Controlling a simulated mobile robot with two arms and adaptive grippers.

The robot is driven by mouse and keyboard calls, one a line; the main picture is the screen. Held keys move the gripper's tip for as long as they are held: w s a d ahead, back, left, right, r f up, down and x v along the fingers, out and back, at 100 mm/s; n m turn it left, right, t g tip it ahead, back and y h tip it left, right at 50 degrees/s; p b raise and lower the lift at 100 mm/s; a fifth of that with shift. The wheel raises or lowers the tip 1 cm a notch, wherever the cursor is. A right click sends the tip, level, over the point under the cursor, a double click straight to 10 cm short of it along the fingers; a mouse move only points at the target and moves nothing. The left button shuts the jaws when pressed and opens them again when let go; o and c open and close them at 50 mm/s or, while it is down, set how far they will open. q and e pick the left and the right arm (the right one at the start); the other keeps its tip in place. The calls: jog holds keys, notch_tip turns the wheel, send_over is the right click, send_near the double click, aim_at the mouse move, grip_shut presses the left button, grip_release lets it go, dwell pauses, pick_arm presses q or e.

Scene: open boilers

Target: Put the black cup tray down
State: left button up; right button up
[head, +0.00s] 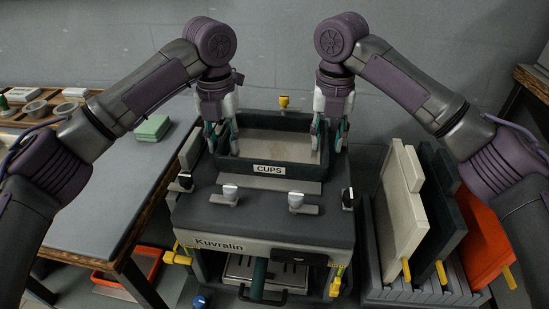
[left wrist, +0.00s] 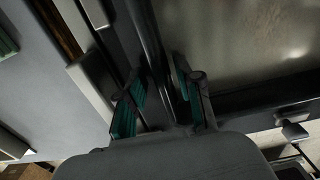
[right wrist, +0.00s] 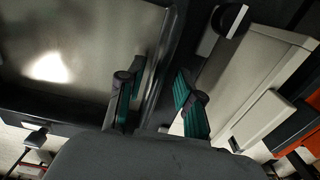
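The black cup tray (head: 322,159), a shallow rectangular tray with a grey inner floor and a "CUPS" label, sits level at the back of the top of the Kuvralin machine (head: 265,212). My left gripper (head: 221,137) is open around the tray's left wall, one finger inside and one outside; the left wrist view (left wrist: 162,103) shows room between the fingers. My right gripper (head: 328,135) is open around the right wall in the same way, and the right wrist view (right wrist: 158,100) shows its fingers apart too. The tray's underside is hidden.
Several metal-and-black levers (head: 231,194) stand in front of the tray. A grey table (head: 100,170) with green cloths (head: 152,127) is at the left. A rack (head: 415,287) at the right holds a cream panel (head: 400,205), a dark panel and an orange panel.

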jog(key=shift+a+r, duration=0.1)
pick_arm(q)
notch_tip(320, 180, up, 12)
pick_arm(e)
notch_tip(320, 180, up, 12)
dwell(0.8)
